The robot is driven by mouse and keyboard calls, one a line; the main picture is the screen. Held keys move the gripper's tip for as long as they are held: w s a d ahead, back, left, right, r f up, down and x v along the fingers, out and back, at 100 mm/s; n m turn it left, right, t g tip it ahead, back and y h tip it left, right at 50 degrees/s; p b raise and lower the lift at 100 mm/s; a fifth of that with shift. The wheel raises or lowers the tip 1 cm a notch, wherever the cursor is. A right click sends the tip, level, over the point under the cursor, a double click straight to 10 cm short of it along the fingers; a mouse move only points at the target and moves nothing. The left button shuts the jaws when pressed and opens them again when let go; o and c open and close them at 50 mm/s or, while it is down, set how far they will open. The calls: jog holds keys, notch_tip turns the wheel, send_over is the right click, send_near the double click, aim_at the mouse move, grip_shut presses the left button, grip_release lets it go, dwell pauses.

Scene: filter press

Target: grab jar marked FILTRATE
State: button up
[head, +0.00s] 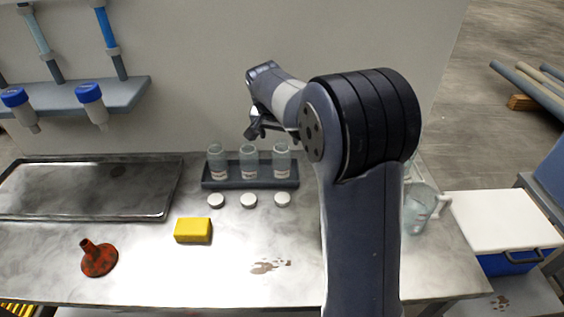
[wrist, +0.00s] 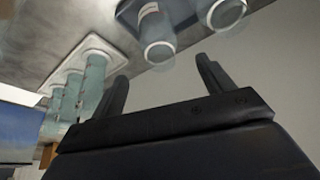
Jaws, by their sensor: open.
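Three clear glass jars with white and red labels stand upright in a dark rack (head: 232,184) by the back wall: a left jar (head: 217,163), a middle jar (head: 248,163) and a right jar (head: 280,162). The labels are too small to read, so I cannot tell which is marked FILTRATE. My gripper (head: 256,130) is above the rack, near the middle jar, apart from the jars. In the wrist view my gripper (wrist: 161,78) has its fingers apart with nothing between them. Two jars show beyond the fingertips there, one (wrist: 153,30) with a label.
Three white lids (head: 248,200) lie before the rack. A yellow sponge (head: 193,230), a red funnel (head: 98,259) and a metal tray (head: 85,190) are left. A pitcher (head: 418,210) stands right, partly behind my arm. Several glassy cylinders (wrist: 92,75) show in the wrist view.

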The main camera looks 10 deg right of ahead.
aim_at(281, 151)
jog(key=x, duration=0.4)
jog(key=p+x, duration=0.1)
jog(key=x, duration=0.3)
jog(key=shift+s+f, duration=0.1)
jog(key=shift+f, duration=0.35)
jog(key=shift+c, duration=0.4)
jog(key=c, duration=1)
